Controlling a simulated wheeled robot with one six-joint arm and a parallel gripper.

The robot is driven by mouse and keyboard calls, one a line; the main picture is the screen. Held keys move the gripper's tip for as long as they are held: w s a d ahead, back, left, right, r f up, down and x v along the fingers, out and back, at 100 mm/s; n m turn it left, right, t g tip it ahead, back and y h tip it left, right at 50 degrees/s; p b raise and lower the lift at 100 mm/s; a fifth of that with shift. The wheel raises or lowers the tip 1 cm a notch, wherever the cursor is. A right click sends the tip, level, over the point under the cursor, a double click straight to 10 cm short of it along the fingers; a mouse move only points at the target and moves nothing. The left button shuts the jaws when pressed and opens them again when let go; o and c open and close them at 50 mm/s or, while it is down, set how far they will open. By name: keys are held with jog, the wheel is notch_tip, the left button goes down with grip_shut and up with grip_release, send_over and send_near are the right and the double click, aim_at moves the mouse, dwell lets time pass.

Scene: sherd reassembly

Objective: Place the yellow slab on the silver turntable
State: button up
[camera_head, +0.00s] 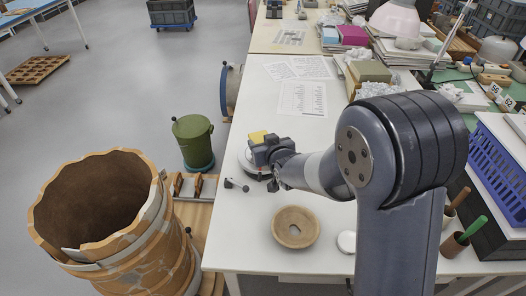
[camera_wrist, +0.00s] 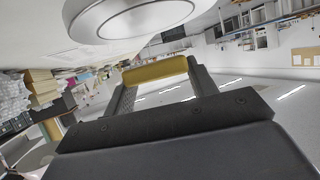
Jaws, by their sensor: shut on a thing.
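The yellow slab (camera_head: 258,136) is between the fingers of my gripper (camera_head: 267,151), which is shut on it near the left edge of the white table. In the wrist view the slab (camera_wrist: 155,70) spans the gap between the two dark fingertips. The silver turntable (camera_head: 246,163) is a round disc at the table's left edge, partly hidden by my gripper. In the wrist view the turntable (camera_wrist: 95,22) fills the top, close to the slab. I cannot tell whether slab and turntable touch.
A round tan dish (camera_head: 296,242) and a small white disc (camera_head: 346,242) lie on the table's near part. A green bin (camera_head: 193,141) and a large patched pot (camera_head: 120,235) stand left of the table. Papers (camera_head: 302,98) lie farther back. The table's middle is mostly clear.

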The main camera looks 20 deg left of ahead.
jog(key=shift+f, duration=1.9)
jog(key=shift+f, duration=0.15)
jog(key=o, duration=1)
jog(key=shift+b, duration=0.3)
jog(key=shift+s+d+r+p, duration=0.1)
jog(key=shift+s+r+p, duration=0.05)
jog(key=shift+r+p, duration=0.15)
jog(key=v, duration=1.1)
jog(key=shift+s+d, duration=0.25)
